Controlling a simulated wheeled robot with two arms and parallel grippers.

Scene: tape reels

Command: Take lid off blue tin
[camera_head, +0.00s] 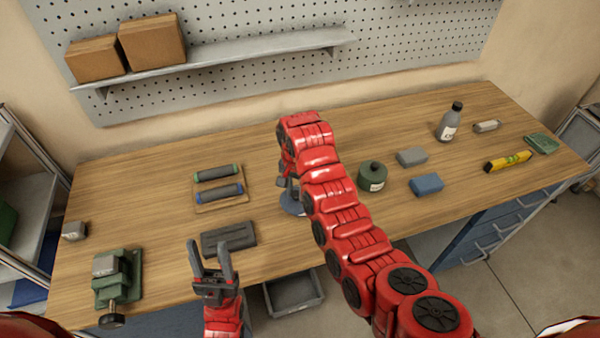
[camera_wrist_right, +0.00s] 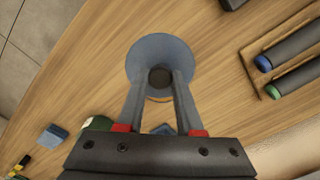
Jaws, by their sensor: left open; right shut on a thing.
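The blue tin (camera_head: 291,206) is mostly hidden behind my right arm in the head view. In the right wrist view its round blue lid (camera_wrist_right: 150,50) with a dark knob (camera_wrist_right: 160,75) lies straight under my right gripper (camera_wrist_right: 160,80). My right gripper is shut on the knob, one finger on each side. I cannot tell whether the lid sits on the tin or is raised. My left gripper (camera_head: 209,250) is open and empty, near the table's front edge, left of the tin.
A wooden tray (camera_head: 220,203) with two dark rollers and a dark flat block (camera_head: 229,237) lie left. A green vise (camera_head: 118,280) stands at front left. The table's back middle is clear.

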